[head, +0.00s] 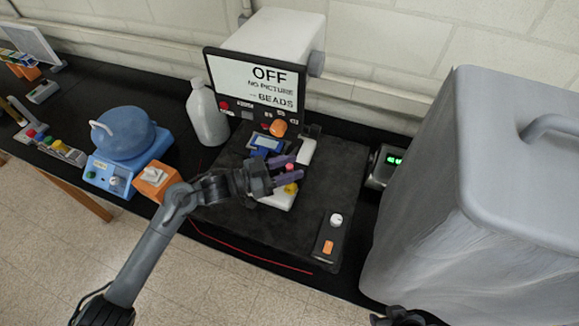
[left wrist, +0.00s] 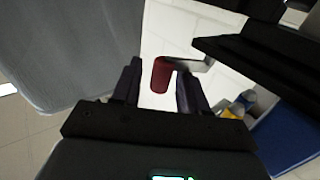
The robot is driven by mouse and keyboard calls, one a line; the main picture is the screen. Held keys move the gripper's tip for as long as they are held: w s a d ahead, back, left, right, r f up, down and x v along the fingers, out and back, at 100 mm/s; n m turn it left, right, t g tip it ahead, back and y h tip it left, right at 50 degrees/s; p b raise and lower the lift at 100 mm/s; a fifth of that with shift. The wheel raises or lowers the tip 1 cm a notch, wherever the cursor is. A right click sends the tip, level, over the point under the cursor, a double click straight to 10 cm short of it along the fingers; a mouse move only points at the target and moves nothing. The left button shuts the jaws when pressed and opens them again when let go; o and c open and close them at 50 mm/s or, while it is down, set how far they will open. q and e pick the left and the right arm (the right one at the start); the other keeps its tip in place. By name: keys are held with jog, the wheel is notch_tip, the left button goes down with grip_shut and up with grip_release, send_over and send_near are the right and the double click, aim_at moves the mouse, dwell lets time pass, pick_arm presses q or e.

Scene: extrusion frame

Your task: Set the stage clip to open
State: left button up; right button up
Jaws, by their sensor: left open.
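The stage clip appears as a red cylindrical grip (left wrist: 161,75) on a thin metal arm in the left wrist view. In the head view its red end (head: 289,167) shows over the white stage (head: 279,198) of the instrument. My left gripper (head: 289,170) is open, with its purple fingers on either side of the red grip. In the left wrist view my left gripper (left wrist: 158,88) has the grip between its fingers with gaps visible. Most of the clip's arm is hidden in the head view. A dark part of my right arm (head: 398,317) shows at the bottom edge, its fingers unclear.
The instrument's screen (head: 256,82) reads "OFF", "NO PICTURE" and "BEADS". A white bottle (head: 208,118) and a blue device (head: 126,145) stand left. A control block (head: 328,235) with a white knob lies front right. A large grey covered thing (head: 470,200) fills the right.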

pick_arm(q)
jog(key=b+v, duration=0.2)
jog(key=v, duration=0.8)
jog(key=shift+s+a, duration=0.15)
jog(key=shift+a, duration=0.15)
